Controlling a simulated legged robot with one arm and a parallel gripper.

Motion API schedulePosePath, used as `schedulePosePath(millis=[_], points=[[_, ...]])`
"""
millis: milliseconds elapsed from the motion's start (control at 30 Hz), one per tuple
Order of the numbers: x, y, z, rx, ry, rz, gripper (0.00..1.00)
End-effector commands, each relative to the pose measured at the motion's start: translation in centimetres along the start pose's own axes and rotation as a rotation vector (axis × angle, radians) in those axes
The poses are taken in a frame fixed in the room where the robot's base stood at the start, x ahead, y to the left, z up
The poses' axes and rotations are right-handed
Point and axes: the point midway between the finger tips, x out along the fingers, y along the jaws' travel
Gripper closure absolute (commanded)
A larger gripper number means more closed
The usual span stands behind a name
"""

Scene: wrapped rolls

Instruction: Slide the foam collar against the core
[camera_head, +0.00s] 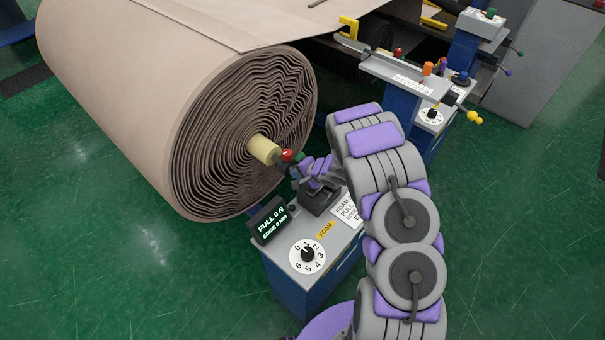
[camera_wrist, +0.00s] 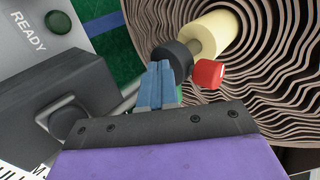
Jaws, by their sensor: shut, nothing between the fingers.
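A pale yellow cylinder (camera_head: 264,149), which looks like the foam collar, sticks out from the middle of the large brown wound roll (camera_head: 245,135). It also shows at the top of the wrist view (camera_wrist: 213,32), with a dark round end piece (camera_wrist: 172,56) and a red knob (camera_wrist: 208,74) at its near end. The core inside the roll is not clearly visible. My gripper (camera_wrist: 160,78) has its blue fingers together and empty, their tips close to the dark piece; I cannot tell whether they touch. In the head view my wrist is just right of the red knob (camera_head: 287,155).
A console (camera_head: 300,260) below my gripper carries a display (camera_head: 271,221) reading "PULL 0 N, EDGE 0 MM", a numbered dial (camera_head: 307,257) and a FOAM label. A second station (camera_head: 410,85) stands at the back right. The green floor is open in front.

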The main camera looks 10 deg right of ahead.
Motion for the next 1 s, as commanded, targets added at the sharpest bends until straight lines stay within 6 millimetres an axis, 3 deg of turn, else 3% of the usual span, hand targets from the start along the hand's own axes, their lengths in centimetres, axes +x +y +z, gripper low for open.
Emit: schedulePosePath(millis=[100,300,767,1000], points=[[2.0,-0.1,0.0,-0.003,0.0,-0.005,1.0],[3.8,0.0,0.0,-0.002,0.0,-0.001,1.0],[4.2,-0.2,0.0,-0.002,0.001,-0.002,1.0],[5.4,-2.1,0.3,0.002,-0.028,-0.011,1.0]])
